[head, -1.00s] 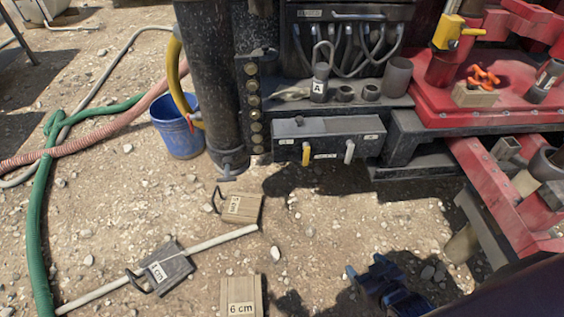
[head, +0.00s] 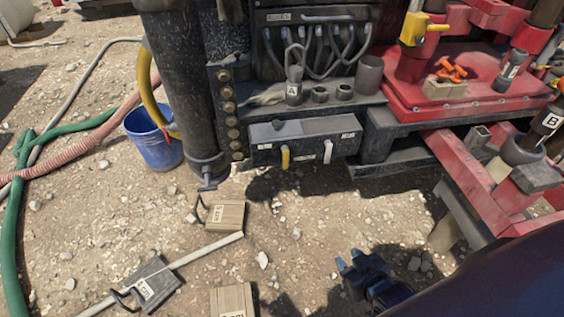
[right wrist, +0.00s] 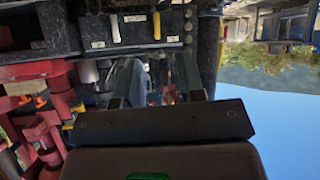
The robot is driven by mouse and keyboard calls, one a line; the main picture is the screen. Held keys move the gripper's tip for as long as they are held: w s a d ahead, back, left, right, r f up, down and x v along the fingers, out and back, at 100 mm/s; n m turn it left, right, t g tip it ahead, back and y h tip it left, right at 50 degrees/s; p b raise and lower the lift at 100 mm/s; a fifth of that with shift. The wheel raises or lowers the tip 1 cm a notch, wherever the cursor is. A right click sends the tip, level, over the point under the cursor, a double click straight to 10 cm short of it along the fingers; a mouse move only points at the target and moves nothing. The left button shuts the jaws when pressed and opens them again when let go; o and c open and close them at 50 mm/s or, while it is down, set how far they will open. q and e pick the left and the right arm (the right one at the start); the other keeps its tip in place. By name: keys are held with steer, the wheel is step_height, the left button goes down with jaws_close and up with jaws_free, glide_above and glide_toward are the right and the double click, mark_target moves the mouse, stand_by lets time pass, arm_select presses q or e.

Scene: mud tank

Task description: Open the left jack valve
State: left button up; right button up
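A dark valve box (head: 305,138) is mounted low on the machine in the head view. It has a yellow lever (head: 285,157) on the left and a white lever (head: 327,151) on the right, both hanging down. Small labels sit by the levers, too small to read surely. The box is upside down in the right wrist view, with the yellow lever (right wrist: 157,25) and white lever (right wrist: 115,28). My right gripper (head: 350,262) is open and empty, below and apart from the box. Its two fingers (right wrist: 158,82) stand apart in the wrist view. My left gripper is out of view.
A thick black post (head: 180,80) and blue bucket (head: 152,142) stand left of the box. A red platform (head: 450,95) and red frame (head: 475,175) are at the right. Wooden blocks (head: 225,215) and a pale bar (head: 205,248) lie on the gravel. Ground below the box is open.

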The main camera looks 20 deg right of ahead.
steer(key=shift+t+y, duration=0.3)
steer(key=shift+t, duration=0.6)
steer(key=w+r, duration=0.1)
steer(key=w, duration=0.1)
steer(key=w+a+r, duration=0.1)
steer(key=w, duration=0.2)
steer(key=w+a+r+b, duration=0.1)
steer(key=w, duration=0.2)
jaws_close()
steer(key=w+a+r+g+h+b, duration=0.15)
steer(key=w+a, duration=0.35)
steer(key=w, duration=0.8)
steer(key=w+a+r+b, duration=0.1)
steer(key=w+a+b, duration=0.25)
steer(key=w, duration=0.95)
steer(key=w+a+r+g+h+b, duration=0.15)
steer(key=w+a, duration=0.35)
steer(key=w, duration=0.9)
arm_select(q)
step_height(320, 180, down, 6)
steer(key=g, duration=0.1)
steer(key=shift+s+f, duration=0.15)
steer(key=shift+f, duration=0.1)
arm_select(e)
steer(key=s+d+f+m+g+h, duration=0.4)
steer(key=s+d+f+g, duration=0.1)
steer(key=f, duration=0.4)
steer(key=shift+s+m+g, duration=0.4)
steer(key=shift+s+g, duration=0.2)
steer(key=shift+g, duration=0.3)
